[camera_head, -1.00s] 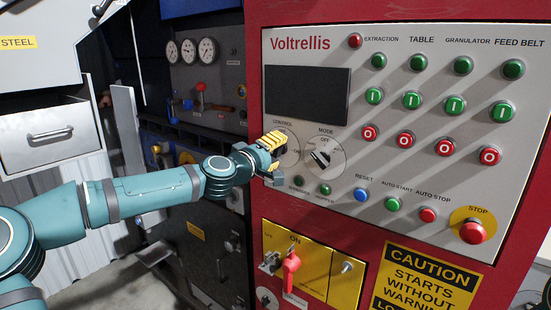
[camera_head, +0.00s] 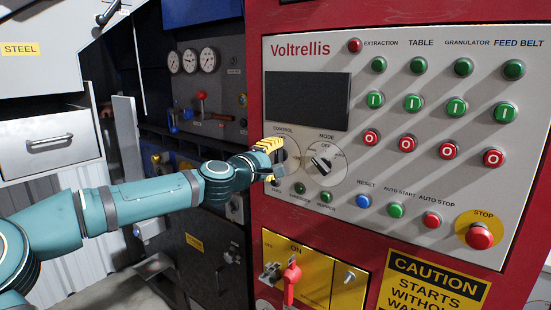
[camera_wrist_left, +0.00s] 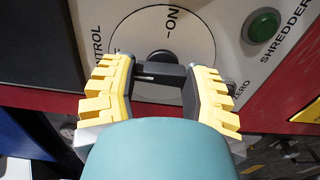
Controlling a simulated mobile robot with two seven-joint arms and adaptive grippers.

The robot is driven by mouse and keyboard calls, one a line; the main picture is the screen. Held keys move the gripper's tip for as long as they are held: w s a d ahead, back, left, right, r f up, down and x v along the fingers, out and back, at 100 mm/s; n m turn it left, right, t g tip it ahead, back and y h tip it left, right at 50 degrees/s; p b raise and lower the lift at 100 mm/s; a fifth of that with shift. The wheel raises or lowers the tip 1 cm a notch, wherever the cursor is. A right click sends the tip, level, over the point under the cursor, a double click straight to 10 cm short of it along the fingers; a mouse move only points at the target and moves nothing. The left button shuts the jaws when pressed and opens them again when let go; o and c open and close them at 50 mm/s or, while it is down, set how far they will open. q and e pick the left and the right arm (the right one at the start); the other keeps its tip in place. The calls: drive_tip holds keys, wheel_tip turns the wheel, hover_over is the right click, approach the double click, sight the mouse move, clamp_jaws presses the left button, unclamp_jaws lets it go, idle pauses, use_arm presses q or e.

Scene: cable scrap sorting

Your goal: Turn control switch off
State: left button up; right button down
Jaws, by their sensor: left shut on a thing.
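The control switch (camera_wrist_left: 160,68) is a dark knob on a round white dial plate (camera_wrist_left: 190,25) in the left wrist view. The "ON" mark shows beyond the knob; the other mark on the dial is partly hidden. My left gripper (camera_wrist_left: 158,72) has yellow ribbed fingers on both sides of the knob and is shut on it. In the head view the left gripper (camera_head: 272,160) is at the dial under the word "CONTROL" and covers much of the switch. My right gripper is not in view.
The mode switch (camera_head: 320,164) sits just right of the control dial. Green, red and blue buttons fill the grey panel (camera_head: 340,215). A red stop button (camera_head: 478,236) is at lower right. A red lever (camera_head: 291,276) sits on the yellow plate below.

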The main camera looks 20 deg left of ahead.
use_arm(q)
drive_tip(key=shift+r, duration=0.15)
drive_tip(key=o, duration=1.2)
drive_tip(key=shift+o, duration=0.2)
drive_tip(key=v, duration=1.2)
